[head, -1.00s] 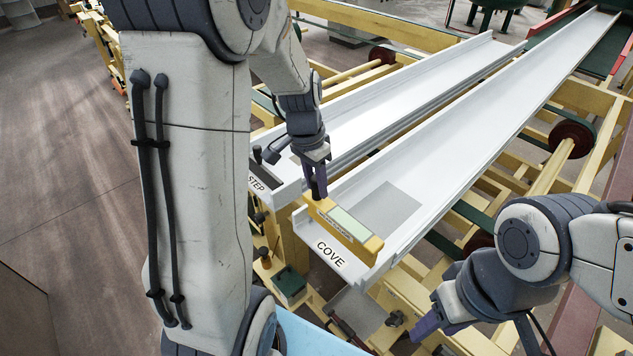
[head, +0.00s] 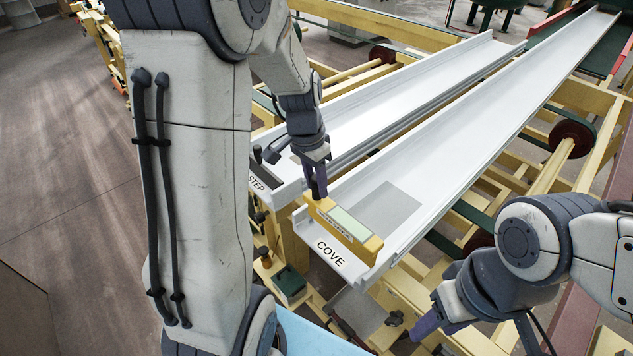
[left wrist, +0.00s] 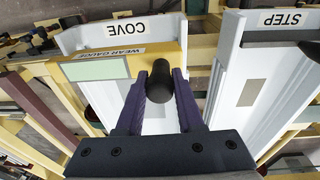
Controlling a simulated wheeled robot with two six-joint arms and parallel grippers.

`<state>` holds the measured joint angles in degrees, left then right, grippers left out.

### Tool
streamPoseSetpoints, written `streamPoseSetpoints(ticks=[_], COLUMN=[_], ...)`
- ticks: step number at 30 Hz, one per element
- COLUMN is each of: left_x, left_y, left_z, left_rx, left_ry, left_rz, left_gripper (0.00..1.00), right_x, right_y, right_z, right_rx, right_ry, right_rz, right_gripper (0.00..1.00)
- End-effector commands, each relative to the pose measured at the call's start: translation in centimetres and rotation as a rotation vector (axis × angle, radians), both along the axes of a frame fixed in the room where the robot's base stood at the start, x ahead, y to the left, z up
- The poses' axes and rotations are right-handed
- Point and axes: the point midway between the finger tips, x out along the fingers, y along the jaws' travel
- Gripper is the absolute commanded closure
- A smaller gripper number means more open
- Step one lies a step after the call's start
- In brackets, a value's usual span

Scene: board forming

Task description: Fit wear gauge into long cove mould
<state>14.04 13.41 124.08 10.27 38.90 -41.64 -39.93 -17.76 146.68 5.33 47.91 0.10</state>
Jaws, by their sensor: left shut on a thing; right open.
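The wear gauge (head: 343,227) is a yellow block with a pale green panel. It lies across the near end of the long white mould marked COVE (head: 445,140), just behind the label. My left gripper (head: 318,192) is shut on the gauge's black knob. The left wrist view shows the purple fingers (left wrist: 160,95) on either side of the knob (left wrist: 161,80) and the gauge (left wrist: 100,66) spanning toward the channel's wall. Whether the gauge is fully seated on the mould's floor I cannot tell. My right gripper (head: 428,325) is open and empty, low at the right.
A second white mould marked STEP (head: 375,105) runs parallel on the left, with a dark piece (head: 263,172) at its near end. Yellow framing (head: 585,100) with rollers supports both moulds. A grey patch (head: 390,205) marks the COVE floor behind the gauge.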

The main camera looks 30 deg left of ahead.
Motion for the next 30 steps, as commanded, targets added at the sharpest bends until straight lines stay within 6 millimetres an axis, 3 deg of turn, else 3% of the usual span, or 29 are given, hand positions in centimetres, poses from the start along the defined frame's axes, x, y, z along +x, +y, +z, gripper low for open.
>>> streamPoseSetpoints(ticks=[30], left_x=[0.0], left_y=[0.0], left_z=[-1.3], left_rx=[0.000], left_ry=[-0.001], left_rz=[0.000], left_gripper=[1.00], right_x=[0.0], right_y=[0.0], right_z=[-1.0], right_rx=[0.000], right_ry=[0.000], right_rz=[0.000], right_gripper=[0.50])
